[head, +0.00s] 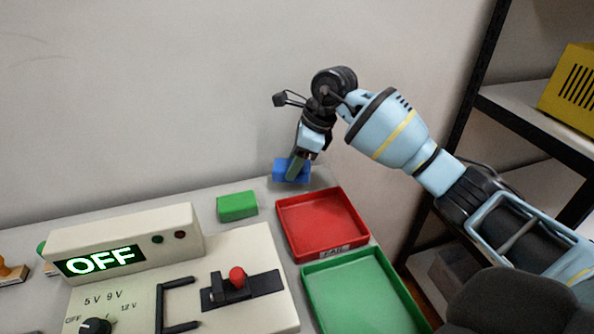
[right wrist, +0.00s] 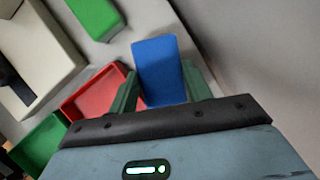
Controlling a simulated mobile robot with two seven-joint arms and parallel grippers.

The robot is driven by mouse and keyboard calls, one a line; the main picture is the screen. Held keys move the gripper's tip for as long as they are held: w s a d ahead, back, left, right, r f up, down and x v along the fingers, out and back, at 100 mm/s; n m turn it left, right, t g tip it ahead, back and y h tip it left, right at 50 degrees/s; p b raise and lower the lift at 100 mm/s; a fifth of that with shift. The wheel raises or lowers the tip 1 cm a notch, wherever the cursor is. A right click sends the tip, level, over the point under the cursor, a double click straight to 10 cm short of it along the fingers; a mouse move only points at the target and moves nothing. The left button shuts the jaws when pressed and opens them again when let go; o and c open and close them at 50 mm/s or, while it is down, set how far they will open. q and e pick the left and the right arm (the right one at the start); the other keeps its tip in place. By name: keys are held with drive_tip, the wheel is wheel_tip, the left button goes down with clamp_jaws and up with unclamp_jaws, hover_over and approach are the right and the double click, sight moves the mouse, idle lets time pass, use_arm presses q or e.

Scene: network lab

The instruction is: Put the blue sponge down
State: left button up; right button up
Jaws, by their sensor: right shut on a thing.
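The blue sponge (head: 283,172) is at the back right of the table, just behind the red tray, in the head view. My right gripper (head: 294,172) comes down on it from above and is shut on it. In the right wrist view the blue sponge (right wrist: 162,70) sits between the two green fingers of the right gripper (right wrist: 165,88). I cannot tell whether the sponge touches the table. My left gripper is not in view.
A green block (head: 237,206) lies left of the sponge. A red tray (head: 341,244) and a green tray (head: 310,300) stand in front. A device with an OFF display (head: 125,240) fills the left. A wall rises behind; a shelf (head: 520,108) stands right.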

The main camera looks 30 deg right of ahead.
drive_tip(key=shift+w+d, duration=0.2)
drive_tip(key=shift+d, duration=0.2)
drive_tip(key=shift+f, duration=1.8)
drive_tip(key=shift+f, duration=0.15)
drive_tip(key=o, duration=0.9)
drive_tip(key=shift+o, duration=0.2)
drive_tip(key=v, duration=1.2)
drive_tip(key=shift+r+p, duration=0.2)
drive_tip(key=shift+p, duration=0.2)
